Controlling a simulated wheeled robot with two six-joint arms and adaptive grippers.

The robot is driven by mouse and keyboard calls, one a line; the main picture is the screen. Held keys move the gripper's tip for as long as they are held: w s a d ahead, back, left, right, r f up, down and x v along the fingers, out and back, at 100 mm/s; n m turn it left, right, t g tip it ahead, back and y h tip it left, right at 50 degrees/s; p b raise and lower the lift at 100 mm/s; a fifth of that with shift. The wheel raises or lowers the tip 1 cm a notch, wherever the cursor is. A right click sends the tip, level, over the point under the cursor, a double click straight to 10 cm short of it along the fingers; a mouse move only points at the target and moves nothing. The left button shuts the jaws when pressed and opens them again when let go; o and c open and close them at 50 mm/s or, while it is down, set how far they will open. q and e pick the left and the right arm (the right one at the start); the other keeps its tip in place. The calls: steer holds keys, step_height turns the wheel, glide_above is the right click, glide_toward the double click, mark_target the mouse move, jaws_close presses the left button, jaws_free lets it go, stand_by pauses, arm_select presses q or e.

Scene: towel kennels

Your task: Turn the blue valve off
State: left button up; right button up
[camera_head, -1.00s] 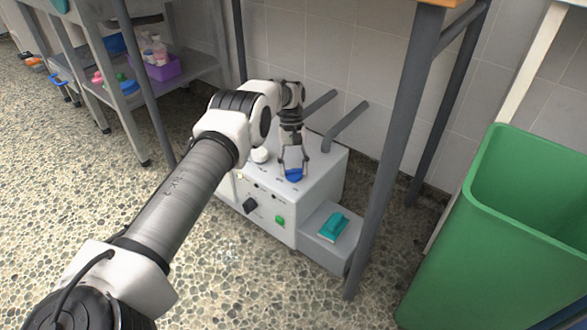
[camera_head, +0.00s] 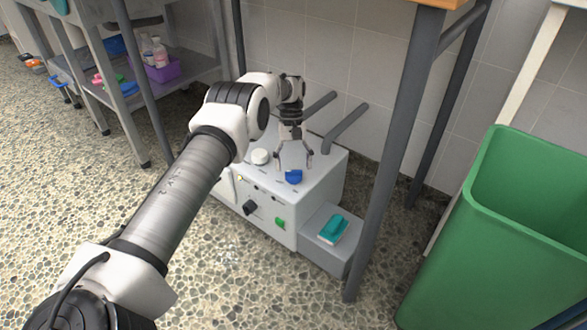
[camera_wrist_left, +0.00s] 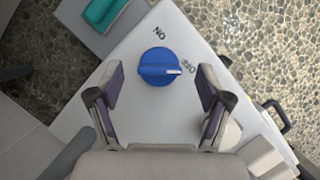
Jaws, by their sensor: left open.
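The blue valve (camera_head: 293,177) is a round knob on top of the white machine (camera_head: 322,177). In the left wrist view the blue valve (camera_wrist_left: 155,62) has a white pointer line directed right, toward the OFF label (camera_wrist_left: 189,67). The ON label (camera_wrist_left: 159,33) is above it. My left gripper (camera_head: 294,162) is open and empty, just above and behind the valve. In the wrist view its fingers are spread to either side, apart from the knob. My right gripper is not in view.
Table legs (camera_head: 403,140) stand close to the machine, and a green bin (camera_head: 460,240) is at the right. A white knob (camera_head: 260,157), black knob (camera_head: 250,208) and green button (camera_head: 280,223) are also on the machine. A teal object (camera_head: 333,228) lies on the side ledge.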

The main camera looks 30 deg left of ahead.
arm_select(q)
step_height(320, 180, up, 8)
steer(key=shift+f, duration=0.15)
stand_by(0.4)
